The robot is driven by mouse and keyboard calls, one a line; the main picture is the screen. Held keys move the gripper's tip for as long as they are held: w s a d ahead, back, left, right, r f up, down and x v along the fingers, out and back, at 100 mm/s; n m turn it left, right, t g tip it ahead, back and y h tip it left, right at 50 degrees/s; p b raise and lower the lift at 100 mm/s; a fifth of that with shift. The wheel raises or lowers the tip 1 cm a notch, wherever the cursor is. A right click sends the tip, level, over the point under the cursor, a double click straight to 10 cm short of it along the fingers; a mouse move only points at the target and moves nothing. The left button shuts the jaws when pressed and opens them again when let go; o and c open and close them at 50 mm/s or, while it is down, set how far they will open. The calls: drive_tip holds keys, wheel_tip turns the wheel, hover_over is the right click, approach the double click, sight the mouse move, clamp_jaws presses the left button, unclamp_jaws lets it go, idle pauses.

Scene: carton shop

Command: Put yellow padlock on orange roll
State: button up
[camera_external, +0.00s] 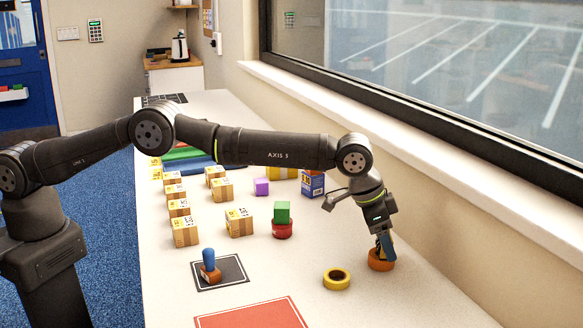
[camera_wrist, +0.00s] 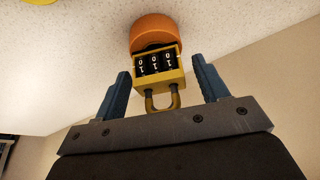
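The yellow padlock (camera_wrist: 160,82) shows in the wrist view, with a black number dial panel and its shackle toward my gripper. It lies against the orange roll (camera_wrist: 152,27) and appears to rest on it. My gripper (camera_wrist: 162,82) is open, with a blue finger on each side of the padlock and a visible gap on both sides. In the external view my gripper (camera_external: 384,246) points down just above the orange roll (camera_external: 380,265). There the padlock is mostly hidden by the fingers.
A yellow roll (camera_external: 337,279) lies to the left of the orange roll. Several small cartons (camera_external: 239,222) stand farther back. The table's right front is clear.

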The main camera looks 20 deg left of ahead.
drive_tip(key=v, duration=1.2)
drive_tip(key=shift+r, duration=0.15)
drive_tip(key=x, duration=1.2)
drive_tip(key=shift+r, duration=1.55)
